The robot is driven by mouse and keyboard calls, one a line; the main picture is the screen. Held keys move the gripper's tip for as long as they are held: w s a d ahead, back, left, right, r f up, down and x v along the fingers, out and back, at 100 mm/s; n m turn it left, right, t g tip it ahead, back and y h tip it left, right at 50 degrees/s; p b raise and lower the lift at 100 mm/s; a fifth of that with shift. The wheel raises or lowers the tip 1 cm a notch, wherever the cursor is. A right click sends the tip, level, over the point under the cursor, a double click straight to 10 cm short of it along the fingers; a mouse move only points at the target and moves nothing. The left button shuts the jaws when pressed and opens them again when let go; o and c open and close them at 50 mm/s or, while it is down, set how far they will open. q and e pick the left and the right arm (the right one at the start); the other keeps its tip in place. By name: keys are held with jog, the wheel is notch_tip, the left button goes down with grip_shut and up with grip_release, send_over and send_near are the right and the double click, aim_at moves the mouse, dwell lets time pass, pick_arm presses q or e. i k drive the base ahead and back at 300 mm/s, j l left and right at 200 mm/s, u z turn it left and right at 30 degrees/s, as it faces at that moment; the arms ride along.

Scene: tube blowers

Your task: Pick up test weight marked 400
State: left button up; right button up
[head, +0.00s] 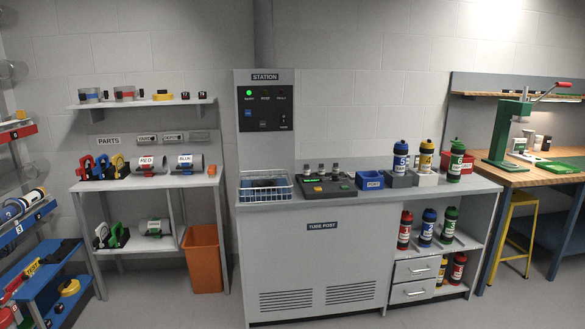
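Several small metal-and-black pieces (320,171) stand in a row at the back of a dark unit on the grey station counter (290,200). They may be the test weights, but any markings are too small to read. I cannot tell which one, if any, is marked 400. Neither of my grippers is in view.
A wire basket (265,195) stands left of the dark unit (326,189), and a blue box (370,184) stands right of it. Tube carriers (400,158) stand at the counter's right. An orange bin (203,258) is on the floor. A wooden workbench (530,178) stands at right.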

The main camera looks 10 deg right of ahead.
aim_at(306, 171)
jog(key=i+l, duration=0.3)
jog(key=l, duration=0.15)
jog(key=i+l, duration=0.65)
jog(key=l, duration=0.2)
jog(key=i+l, duration=0.35)
jog(key=l+u, duration=0.05)
